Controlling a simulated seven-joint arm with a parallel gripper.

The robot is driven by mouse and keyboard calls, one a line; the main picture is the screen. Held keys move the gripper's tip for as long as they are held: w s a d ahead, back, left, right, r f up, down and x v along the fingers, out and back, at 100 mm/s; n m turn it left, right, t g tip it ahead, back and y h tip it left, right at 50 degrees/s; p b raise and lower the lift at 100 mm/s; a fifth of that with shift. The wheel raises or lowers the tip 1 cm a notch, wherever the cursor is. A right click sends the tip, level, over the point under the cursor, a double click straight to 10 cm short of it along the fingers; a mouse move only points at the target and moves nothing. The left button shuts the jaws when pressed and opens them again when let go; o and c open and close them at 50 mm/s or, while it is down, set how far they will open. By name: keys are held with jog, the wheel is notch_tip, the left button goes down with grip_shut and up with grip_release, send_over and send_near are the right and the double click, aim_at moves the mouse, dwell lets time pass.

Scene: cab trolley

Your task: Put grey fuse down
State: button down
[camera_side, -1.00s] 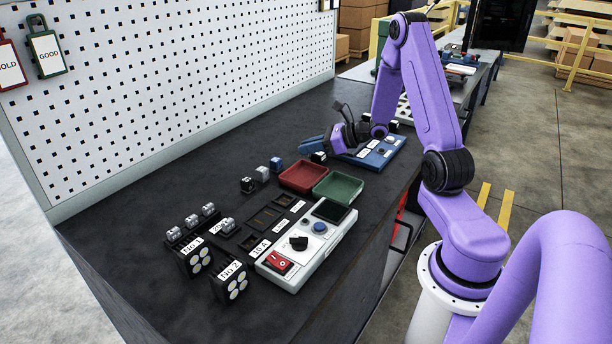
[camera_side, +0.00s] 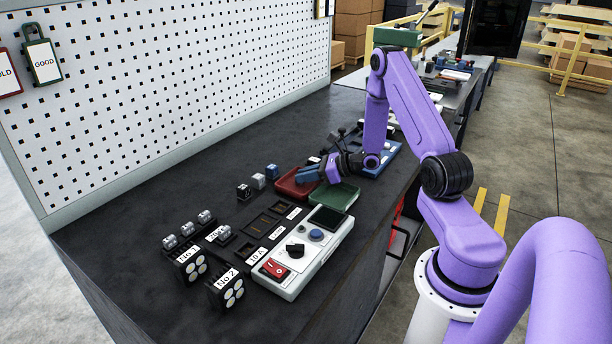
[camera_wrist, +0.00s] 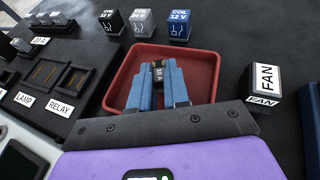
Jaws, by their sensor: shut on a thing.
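My gripper (camera_wrist: 157,88) has blue fingers and is shut on a small fuse (camera_wrist: 158,67). Only the dark, greyish top of the fuse with small pale print shows between the fingertips in the wrist view. The fingertips are over the red tray (camera_wrist: 117,92), inside its rim as seen from the wrist. In the side view my gripper (camera_side: 308,174) is low at the red tray (camera_side: 283,190), with the green tray (camera_side: 343,204) beside it. The fuse is hidden there. I cannot tell whether it touches the tray floor.
Black (camera_wrist: 113,22), grey (camera_wrist: 142,23) and blue (camera_wrist: 179,25) cubes stand behind the red tray. A FAN block (camera_wrist: 264,84) stands close to its right. LAMP and RELAY sockets (camera_wrist: 45,76) lie left. A white control box (camera_side: 300,262) is nearer in the side view.

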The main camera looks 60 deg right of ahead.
jog(key=shift+f, duration=0.1)
jog(key=c, duration=1.1)
grip_release()
